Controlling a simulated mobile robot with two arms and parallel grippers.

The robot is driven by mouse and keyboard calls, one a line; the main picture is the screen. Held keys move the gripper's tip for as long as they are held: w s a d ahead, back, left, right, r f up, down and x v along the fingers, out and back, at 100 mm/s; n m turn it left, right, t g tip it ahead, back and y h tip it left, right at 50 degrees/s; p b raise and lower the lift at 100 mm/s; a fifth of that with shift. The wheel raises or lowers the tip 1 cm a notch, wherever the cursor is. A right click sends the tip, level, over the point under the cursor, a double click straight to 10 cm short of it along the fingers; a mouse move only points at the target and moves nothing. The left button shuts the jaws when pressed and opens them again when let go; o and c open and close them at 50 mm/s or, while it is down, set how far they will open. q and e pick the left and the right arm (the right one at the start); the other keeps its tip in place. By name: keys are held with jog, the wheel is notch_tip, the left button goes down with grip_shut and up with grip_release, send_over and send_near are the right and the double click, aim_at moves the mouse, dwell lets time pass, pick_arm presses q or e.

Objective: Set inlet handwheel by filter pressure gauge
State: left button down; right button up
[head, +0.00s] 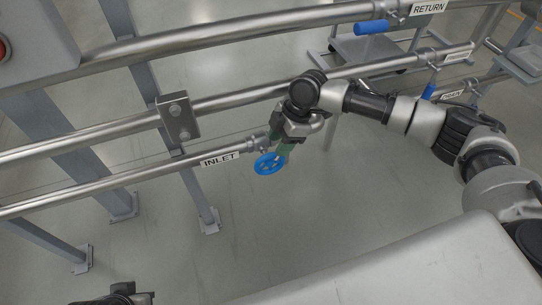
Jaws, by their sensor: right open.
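The blue inlet handwheel (268,163) sits on the lower pipe, just right of the white INLET label (220,159). My right gripper (283,151) reaches in from the right and is at the wheel. Its greenish fingers are open and overlap the wheel's upper right rim in the picture. I cannot tell whether they touch it. No filter pressure gauge can be made out in this view.
Several steel pipes (226,101) run across on grey posts (190,187). A blue lever (371,27) is near the RETURN label (429,7), and another blue lever (428,91) is at the right. A red button (3,48) is at far left. The floor below is clear.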

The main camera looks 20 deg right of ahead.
aim_at(272, 153)
jog(key=b+x, duration=0.1)
jog(key=x, duration=0.4)
jog(key=shift+f, duration=0.2)
grip_shut()
